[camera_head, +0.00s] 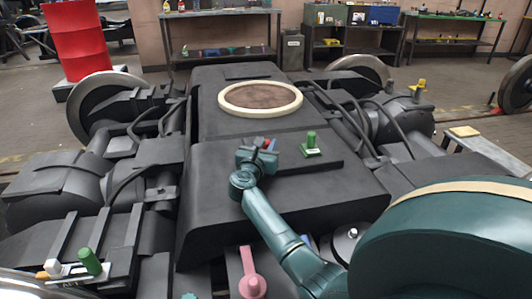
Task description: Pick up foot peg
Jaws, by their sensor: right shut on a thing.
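My right gripper (266,147) is over the dark top of the bogie frame (220,195), reached by my teal arm from the lower right. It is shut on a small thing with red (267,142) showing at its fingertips. Most of that thing is hidden by the gripper, so I cannot tell its full shape or whether it is the foot peg. A green upright peg (311,141) on a pale green base stands on the frame just right of the gripper, apart from it. My left gripper is not in view.
A round brown plate with a cream rim (260,97) lies on the frame behind the gripper. A green cylinder (90,261) and a white piece (54,266) stand at the lower left. A pink lever (250,275) is in front. Cables and wheels flank the frame.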

